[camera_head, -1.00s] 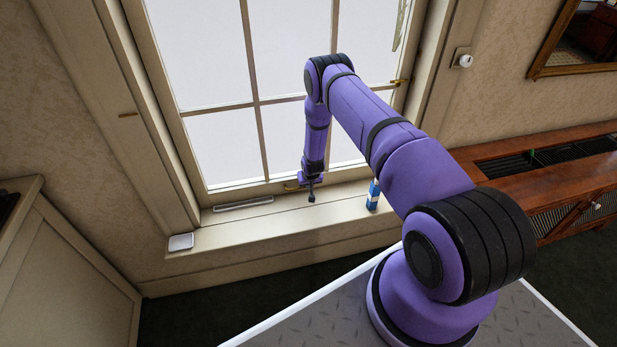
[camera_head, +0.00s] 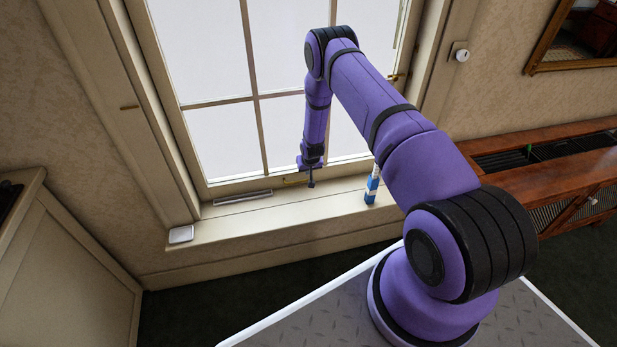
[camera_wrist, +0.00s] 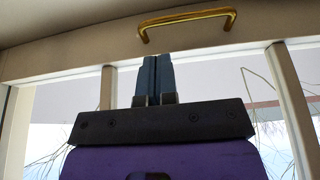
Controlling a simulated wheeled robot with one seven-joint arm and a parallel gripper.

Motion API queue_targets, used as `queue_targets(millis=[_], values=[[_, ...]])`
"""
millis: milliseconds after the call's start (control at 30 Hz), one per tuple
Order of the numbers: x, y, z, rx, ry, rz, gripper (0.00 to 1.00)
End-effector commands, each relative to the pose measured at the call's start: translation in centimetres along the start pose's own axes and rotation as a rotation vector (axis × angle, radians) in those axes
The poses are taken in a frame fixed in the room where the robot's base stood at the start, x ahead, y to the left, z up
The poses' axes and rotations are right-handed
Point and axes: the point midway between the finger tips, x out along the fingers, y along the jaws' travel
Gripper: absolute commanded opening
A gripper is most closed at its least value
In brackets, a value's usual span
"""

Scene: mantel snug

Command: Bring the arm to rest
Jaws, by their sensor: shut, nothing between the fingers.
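My gripper (camera_head: 311,184) hangs at the end of my purple arm, in front of the window's bottom rail and above the sill. In the wrist view its two dark fingers (camera_wrist: 154,75) are pressed together with nothing between them. A brass handle (camera_wrist: 187,23) on the window frame shows just beyond the fingertips in the wrist view. In the head view this handle (camera_head: 293,181) is partly behind my gripper. I cannot tell the exact gap between them.
A blue and white bottle (camera_head: 371,188) stands on the window sill (camera_head: 235,228), right of my gripper. A small white box (camera_head: 181,234) lies at the sill's left end. A wooden cabinet (camera_head: 500,185) stands at the right. The sill between box and gripper is mostly clear.

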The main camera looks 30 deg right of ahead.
Motion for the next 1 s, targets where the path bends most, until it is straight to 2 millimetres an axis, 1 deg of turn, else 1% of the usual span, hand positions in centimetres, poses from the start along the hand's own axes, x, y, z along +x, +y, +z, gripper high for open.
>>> queue_targets(millis=[33,200,400,533,733,833,867,933,967,1000], values=[[-1.0,0.0,-0.1,0.000,0.001,0.000,0.00],[-3.9,0.0,-0.1,0.000,0.002,0.000,0.00],[-6.4,0.0,-0.1,0.000,0.001,0.000,0.00],[-7.2,0.0,-0.1,0.000,0.001,0.000,0.00],[-7.5,0.0,-0.1,0.000,0.001,0.000,0.00],[-8.1,-0.1,-0.5,-0.001,0.004,-0.001,0.00],[-8.5,-0.2,-0.8,-0.002,0.006,-0.001,0.00],[-10.0,-0.5,-1.7,-0.005,0.008,-0.003,0.00],[-10.8,-0.6,-2.2,-0.007,0.010,-0.005,0.00],[-12.2,-0.9,-2.9,-0.010,0.013,-0.006,0.00]])
